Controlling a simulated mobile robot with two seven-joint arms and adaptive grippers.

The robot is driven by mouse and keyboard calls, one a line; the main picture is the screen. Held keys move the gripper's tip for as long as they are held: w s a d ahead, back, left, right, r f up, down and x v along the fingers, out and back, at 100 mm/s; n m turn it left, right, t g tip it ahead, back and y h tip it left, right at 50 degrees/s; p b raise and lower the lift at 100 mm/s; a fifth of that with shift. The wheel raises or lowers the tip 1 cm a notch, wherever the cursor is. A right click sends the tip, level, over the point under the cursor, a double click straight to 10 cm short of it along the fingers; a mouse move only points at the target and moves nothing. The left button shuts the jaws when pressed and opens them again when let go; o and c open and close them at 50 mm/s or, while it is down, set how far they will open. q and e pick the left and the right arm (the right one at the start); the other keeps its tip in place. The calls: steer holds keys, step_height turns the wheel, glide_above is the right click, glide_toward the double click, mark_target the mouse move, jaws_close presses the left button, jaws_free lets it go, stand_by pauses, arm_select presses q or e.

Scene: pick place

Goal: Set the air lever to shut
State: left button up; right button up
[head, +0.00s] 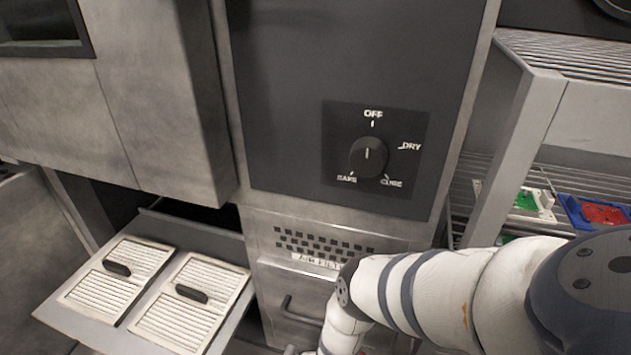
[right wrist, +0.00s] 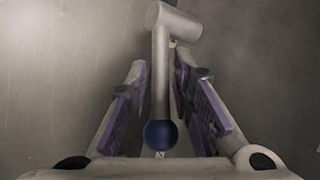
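In the right wrist view, a grey metal lever (right wrist: 161,75) with a blue ball knob (right wrist: 160,134) comes down from a thick round hub (right wrist: 174,22) on a grey surface. My right gripper (right wrist: 160,72) is open, with its purple-padded fingers on either side of the lever. The knob lies between the fingers, nearer the palm, and I see gaps between the pads and the knob. No lever position labels are readable. In the head view my right arm comes in from the right and its gripper is not visible; the lever is not visible there either. My left gripper is in neither view.
A dark panel has a rotary knob (head: 368,157) marked OFF, DRY and other settings. A pulled-out drawer (head: 62,310) holds two slatted filter panels (head: 118,280) at lower left. A handled filter drawer front (head: 298,308) sits below vents. A shelf rack (head: 560,75) stands right.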

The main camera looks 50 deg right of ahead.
steer(key=s+a+r, duration=0.2)
steer(key=s+a, duration=0.1)
steer(key=s, duration=0.3)
steer(key=s+a+r, duration=0.1)
steer(key=s+a, duration=0.2)
steer(key=s, duration=0.3)
steer(key=shift+s+a+r, duration=0.35)
steer(key=shift+s, duration=0.05)
steer(key=shift+c, duration=0.2)
